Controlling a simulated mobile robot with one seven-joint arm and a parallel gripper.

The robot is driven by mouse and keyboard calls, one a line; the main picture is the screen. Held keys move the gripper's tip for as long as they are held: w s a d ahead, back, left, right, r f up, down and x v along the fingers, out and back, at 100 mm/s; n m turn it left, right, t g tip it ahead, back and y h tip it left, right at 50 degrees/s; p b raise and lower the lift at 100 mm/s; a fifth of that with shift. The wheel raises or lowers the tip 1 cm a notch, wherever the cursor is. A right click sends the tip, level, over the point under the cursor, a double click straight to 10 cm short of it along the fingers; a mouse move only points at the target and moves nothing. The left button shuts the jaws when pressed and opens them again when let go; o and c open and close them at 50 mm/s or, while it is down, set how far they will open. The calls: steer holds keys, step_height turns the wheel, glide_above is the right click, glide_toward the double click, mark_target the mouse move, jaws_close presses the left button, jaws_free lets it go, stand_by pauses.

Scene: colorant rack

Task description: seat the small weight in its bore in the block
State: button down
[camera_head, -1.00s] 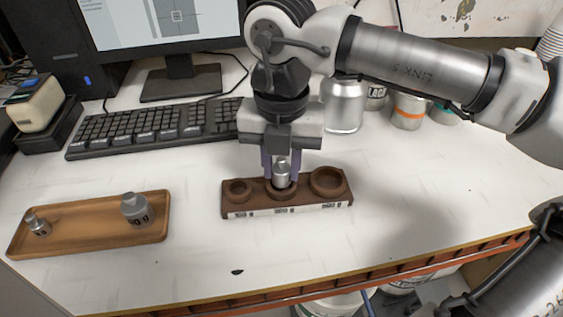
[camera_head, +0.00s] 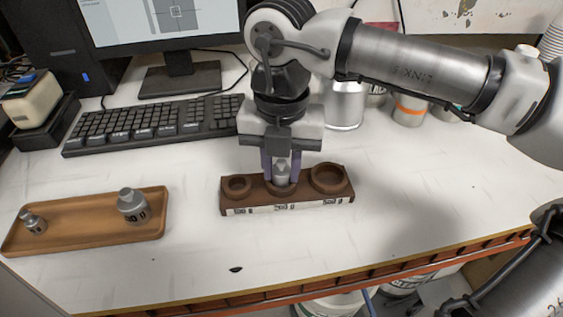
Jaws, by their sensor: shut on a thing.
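The small weight (camera_head: 33,222) is the smaller of two grey metal weights on the wooden tray at the left. It stands near the tray's left end, far from my gripper. The brown block (camera_head: 245,204) has three ringed bores in a row: small at left, middle-sized, and large at right. My gripper (camera_head: 281,178) points down over the middle bore, shut on a middle-sized grey weight (camera_head: 282,174). That weight's lower end is at the middle bore, its base hidden by the rim. The small left bore (camera_head: 237,186) and large right bore (camera_head: 329,178) look empty.
The wooden tray (camera_head: 85,238) also holds a large weight (camera_head: 132,207) near its right end. A keyboard (camera_head: 150,124) and monitor stand behind. A metal can (camera_head: 344,104) and jars stand behind the block to the right. The table right of the block is clear.

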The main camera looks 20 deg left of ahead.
steer(key=shift+f, duration=0.2)
steer(key=shift+r, duration=0.2)
steer(key=shift+r+p, duration=0.45)
steer(key=shift+r, duration=0.3)
steer(key=shift+f+b, duration=0.95)
steer(key=shift+b, duration=0.1)
stand_by(0.5)
steer(key=shift+r, duration=0.2)
steer(key=shift+r+p, duration=0.6)
steer(key=shift+r, duration=0.15)
stand_by(0.5)
